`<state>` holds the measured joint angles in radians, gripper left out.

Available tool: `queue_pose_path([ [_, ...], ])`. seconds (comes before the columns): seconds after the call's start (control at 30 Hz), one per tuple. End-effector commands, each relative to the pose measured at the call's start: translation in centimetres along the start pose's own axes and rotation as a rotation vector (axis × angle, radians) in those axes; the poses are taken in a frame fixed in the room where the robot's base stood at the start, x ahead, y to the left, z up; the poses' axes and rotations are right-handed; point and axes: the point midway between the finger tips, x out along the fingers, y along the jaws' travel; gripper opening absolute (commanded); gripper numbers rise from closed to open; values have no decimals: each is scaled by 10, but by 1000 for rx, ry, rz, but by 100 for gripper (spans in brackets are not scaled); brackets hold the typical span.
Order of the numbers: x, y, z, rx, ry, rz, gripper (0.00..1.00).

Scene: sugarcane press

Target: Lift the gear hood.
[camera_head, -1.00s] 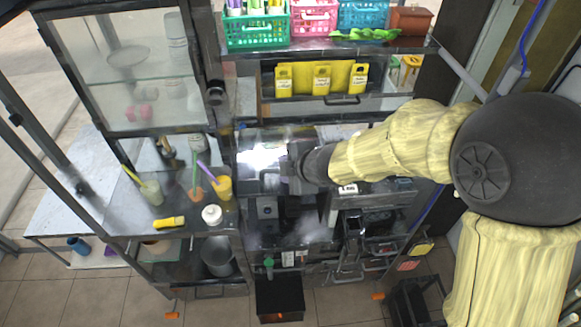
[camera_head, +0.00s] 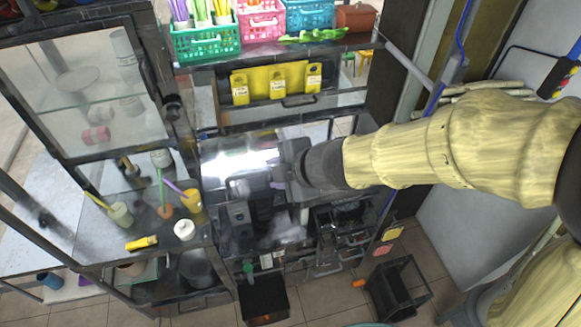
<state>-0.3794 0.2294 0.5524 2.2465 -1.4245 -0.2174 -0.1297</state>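The sugarcane press stands in the middle of the camera_head view. The shiny metal cover at its top, which looks like the gear hood (camera_head: 236,162), reflects a bright white glare. My arm comes in from the right. My gripper (camera_head: 279,170) is at the right side of the hood, overlapping its right edge in the picture. The fingers are small, dark and partly hidden by my wrist, so I cannot tell whether they are open, shut or touching the hood. Dark press parts (camera_head: 240,222) show below the hood.
A glass cabinet (camera_head: 85,85) and a counter with cups (camera_head: 120,213) and a yellow tool (camera_head: 141,243) stand at left. A shelf with baskets (camera_head: 205,42) and yellow packets (camera_head: 277,82) is behind.

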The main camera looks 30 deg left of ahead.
Motion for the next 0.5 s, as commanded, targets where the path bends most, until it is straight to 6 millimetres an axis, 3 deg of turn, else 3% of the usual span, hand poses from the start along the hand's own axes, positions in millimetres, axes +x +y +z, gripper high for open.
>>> queue_pose_path([
  [0.5, -45, -1, -1, -3, 0, -1, 33],
])
